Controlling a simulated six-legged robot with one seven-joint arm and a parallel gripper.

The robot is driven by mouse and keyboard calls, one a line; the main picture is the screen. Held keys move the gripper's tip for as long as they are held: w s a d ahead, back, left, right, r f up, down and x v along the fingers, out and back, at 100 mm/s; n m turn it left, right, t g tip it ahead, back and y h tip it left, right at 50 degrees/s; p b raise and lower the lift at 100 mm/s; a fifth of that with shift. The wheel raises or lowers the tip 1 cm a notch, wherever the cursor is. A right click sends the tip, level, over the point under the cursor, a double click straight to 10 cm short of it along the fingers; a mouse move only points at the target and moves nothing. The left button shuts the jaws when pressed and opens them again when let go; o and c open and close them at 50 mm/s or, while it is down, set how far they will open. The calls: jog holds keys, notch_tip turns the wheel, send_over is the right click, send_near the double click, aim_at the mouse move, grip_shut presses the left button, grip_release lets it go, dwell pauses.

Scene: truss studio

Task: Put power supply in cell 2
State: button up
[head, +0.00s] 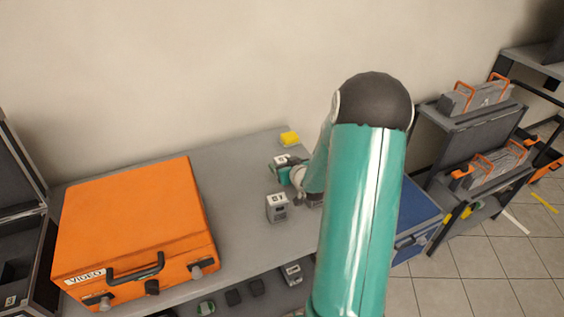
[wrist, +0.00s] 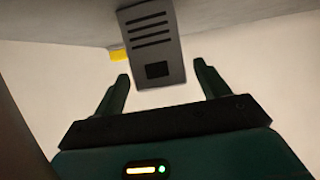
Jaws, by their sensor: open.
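A small grey box with dark slots (wrist: 152,45), likely the power supply, stands just beyond my open gripper (wrist: 160,84) in the wrist view. It appears between the two dark green fingertips, and neither finger clearly touches it. In the head view a small grey box with a white label (head: 277,208) stands on the table, close to my wrist; I cannot tell for certain that it is the same box. My fingertips cannot be made out there. An open dark case (head: 38,230) at the left edge shows a compartment marked 3. Cell 2 is not visible.
A large orange case marked VIDEO (head: 135,225) covers the left of the grey table (head: 235,170). A yellow block (head: 289,138) lies at its back edge. A blue case (head: 415,215) is to the right, partly behind my arm. Several small items sit below the table's front edge.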

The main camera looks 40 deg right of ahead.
jog(key=v, duration=0.7)
jog(key=s+a+r+n+g, duration=0.15)
jog(key=a+r+g, duration=0.25)
jog(key=a+r, duration=0.9)
jog(key=s+a+r, duration=0.2)
jog(key=s+a, duration=0.2)
jog(key=a, duration=0.1)
jog(key=s+a+r+g+y, duration=0.1)
jog(key=s+a+r, duration=0.2)
jog(key=s+a, duration=0.1)
jog(key=shift+s+a+g, duration=0.25)
jog(key=shift+a+g, duration=0.05)
jog(key=shift+a, duration=0.5)
jog(key=s+a, duration=0.2)
jog(key=s+a+r+n+g+y, duration=0.1)
jog(key=s+a, duration=0.1)
jog(key=s, duration=0.1)
jog(key=s+a+r+y, duration=0.1)
jog(key=s+a, duration=0.1)
jog(key=shift+s+a+g, duration=0.3)
jog(key=shift+s, duration=0.1)
jog(key=shift+c, duration=0.5)
jog(key=shift+s+a, duration=0.2)
jog(key=shift+s, duration=0.05)
jog(key=shift+c, duration=0.4)
jog(key=shift+n, duration=0.25)
